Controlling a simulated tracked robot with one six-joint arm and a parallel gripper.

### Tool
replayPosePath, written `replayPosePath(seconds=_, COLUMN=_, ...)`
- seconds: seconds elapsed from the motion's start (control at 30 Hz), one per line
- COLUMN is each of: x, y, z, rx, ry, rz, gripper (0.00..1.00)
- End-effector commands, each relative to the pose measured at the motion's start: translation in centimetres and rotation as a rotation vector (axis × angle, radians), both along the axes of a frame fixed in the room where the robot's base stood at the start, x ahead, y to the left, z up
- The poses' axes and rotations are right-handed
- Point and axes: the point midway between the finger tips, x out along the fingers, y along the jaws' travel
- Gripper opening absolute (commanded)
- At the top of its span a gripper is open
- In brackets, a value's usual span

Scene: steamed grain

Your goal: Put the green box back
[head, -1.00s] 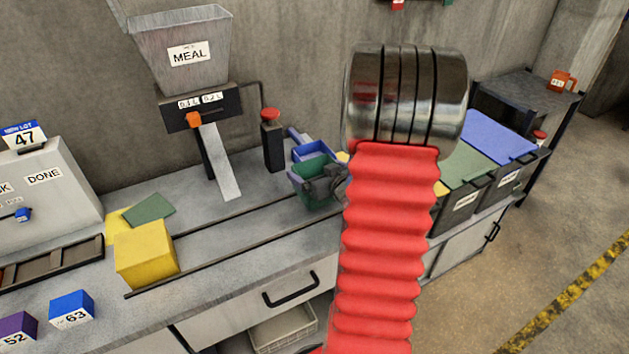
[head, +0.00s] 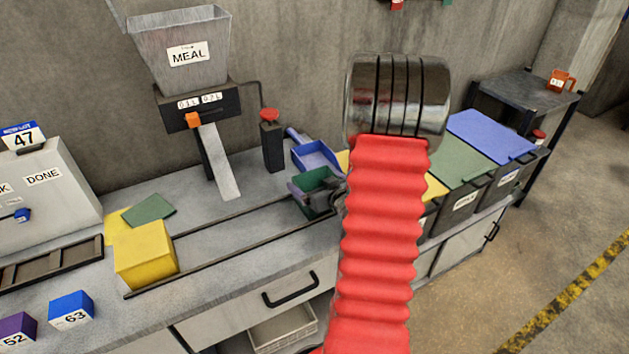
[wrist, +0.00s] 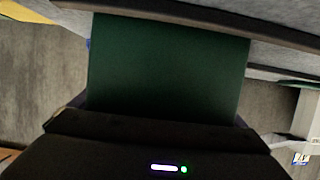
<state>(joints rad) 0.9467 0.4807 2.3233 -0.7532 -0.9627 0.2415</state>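In the wrist view the green box (wrist: 168,65) fills the middle, right up against the dark gripper body. The gripper looks shut on it. Whether the box's bottom touches the counter cannot be told.
Lidded bins (head: 467,165) stand to the right.

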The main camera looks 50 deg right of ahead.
Motion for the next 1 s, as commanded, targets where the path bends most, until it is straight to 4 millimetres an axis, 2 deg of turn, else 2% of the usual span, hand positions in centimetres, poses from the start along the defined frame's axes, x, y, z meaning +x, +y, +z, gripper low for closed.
replayPosePath(seconds=0.47, x=-0.4, y=0.1, z=0.3, rx=0.0, ry=0.0, rz=-0.001, gripper=1.0)
replayPosePath(seconds=0.67, x=-2.5, y=0.7, z=1.2, rx=0.0, ry=-0.001, rz=-0.002, gripper=1.0)
replayPosePath(seconds=1.0, x=-7.4, y=2.2, z=3.1, rx=-0.002, ry=-0.002, rz=-0.004, gripper=1.0)
